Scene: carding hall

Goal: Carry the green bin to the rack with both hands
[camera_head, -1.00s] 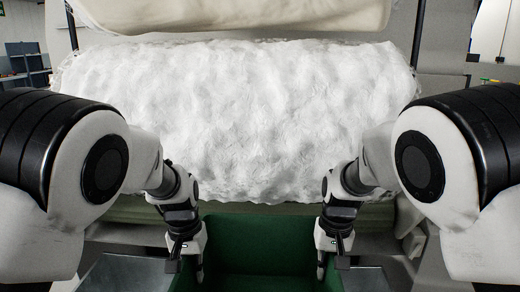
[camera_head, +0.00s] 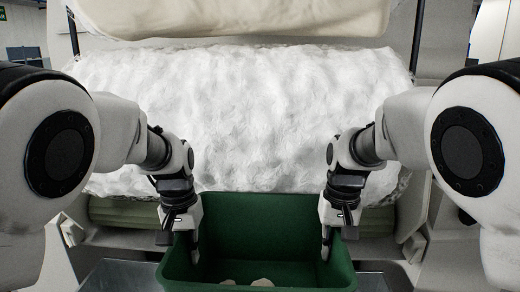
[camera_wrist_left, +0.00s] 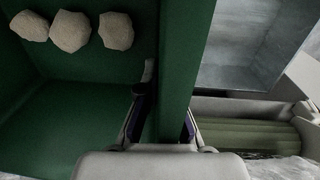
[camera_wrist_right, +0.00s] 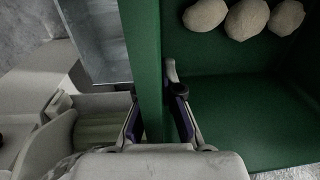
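The green bin (camera_head: 262,225) is at the bottom centre of the head view, its near part cut off by the frame. Pale rounded lumps (camera_wrist_left: 70,31) lie on its floor. My left gripper (camera_head: 180,245) is at the bin's left wall, one finger inside and one outside; the wall (camera_wrist_left: 178,60) runs between its fingers in the left wrist view. My right gripper (camera_head: 338,240) straddles the right wall (camera_wrist_right: 146,60) the same way. Both look shut on the walls. The bin's underside is hidden. I cannot make out the rack.
A large white fibre roll (camera_head: 250,120) fills the view behind the bin, above a pale green roller (camera_head: 120,212). A grey metal surface or trough (camera_wrist_left: 250,45) lies beside and below the bin. Machine frame parts stand at both sides.

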